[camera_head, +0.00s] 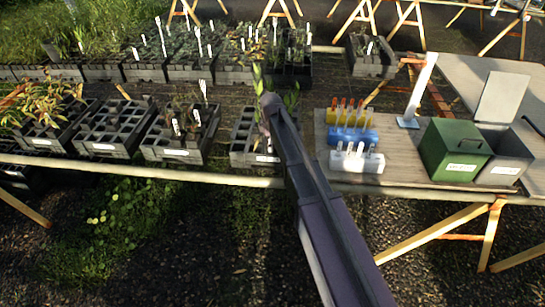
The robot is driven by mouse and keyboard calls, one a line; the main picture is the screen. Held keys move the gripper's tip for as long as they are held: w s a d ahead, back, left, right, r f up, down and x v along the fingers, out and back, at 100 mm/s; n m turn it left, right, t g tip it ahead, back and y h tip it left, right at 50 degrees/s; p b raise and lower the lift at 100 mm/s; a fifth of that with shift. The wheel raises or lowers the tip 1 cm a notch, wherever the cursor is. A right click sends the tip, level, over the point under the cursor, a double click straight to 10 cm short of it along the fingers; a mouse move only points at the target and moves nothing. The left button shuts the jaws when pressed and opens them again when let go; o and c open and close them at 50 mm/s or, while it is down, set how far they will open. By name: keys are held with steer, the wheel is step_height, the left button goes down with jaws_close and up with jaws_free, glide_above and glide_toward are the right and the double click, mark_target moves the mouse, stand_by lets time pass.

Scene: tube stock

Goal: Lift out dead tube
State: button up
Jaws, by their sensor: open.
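Tube stock stands in black cell trays on a slatted bench. The tray nearest my arm (242,158) holds a few upright green seedlings (291,98) beside empty cells. My gripper (266,102) is over this tray, small and dark at the far end of my arm, and open. My arm hides part of the tray. A brownish thing shows close by the gripper, but I cannot tell whether it is a plant or part of the gripper. I cannot make out which tube is dead.
Left are a tray with sparse plants (156,149), a mostly empty tray (85,147) and a yellowing-leaved tray (22,141). Right are yellow (341,117), blue (334,136) and white (341,163) label holders, a green bin (444,148), a grey bin (511,150) and a white upright post (420,88).

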steer(key=shift+w+f+b, duration=0.15)
steer(key=shift+f+b, duration=0.65)
steer(key=shift+f, duration=0.3)
steer(key=c, duration=1.2)
steer(key=shift+r, duration=0.2)
step_height(320, 180, up, 11)
steer(key=s+p, duration=0.2)
steer(key=p, duration=1)
steer(key=d, duration=1.4)
steer(key=shift+s+r, duration=0.15)
steer(key=shift+r, duration=0.1)
